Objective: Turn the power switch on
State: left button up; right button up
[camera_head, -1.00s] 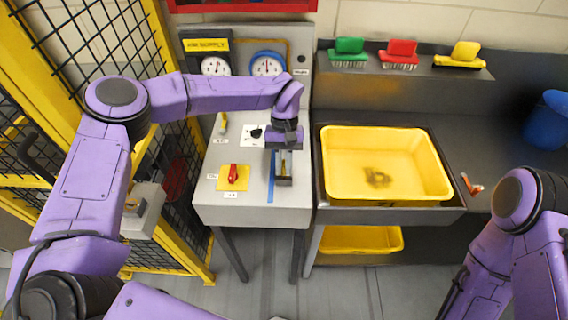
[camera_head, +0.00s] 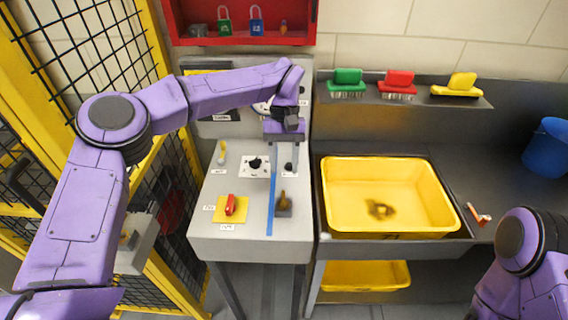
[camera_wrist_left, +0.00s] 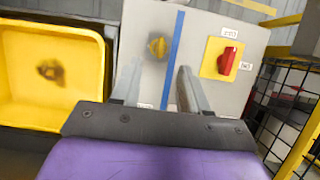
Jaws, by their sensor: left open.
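A red rotary switch handle (camera_head: 230,204) sits on a yellow plate at the front left of the grey console (camera_head: 245,240), with small labels beside and below it that I cannot read. In the left wrist view the red handle (camera_wrist_left: 226,61) is to the right of the fingers, apart from them. My left gripper (camera_head: 284,152) is open and empty above the right side of the console, behind a brass-coloured lever (camera_head: 283,203). The fingers do not touch the red switch. My right gripper is out of view; only part of that arm shows.
A black knob (camera_head: 255,163) and a small yellow toggle (camera_head: 221,153) are on the console. Blue tape (camera_head: 271,205) divides its top. A yellow tub (camera_head: 385,228) stands to the right and a yellow mesh fence (camera_head: 178,190) to the left.

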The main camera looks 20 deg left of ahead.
aim_at(230, 207)
jog(key=k, duration=1)
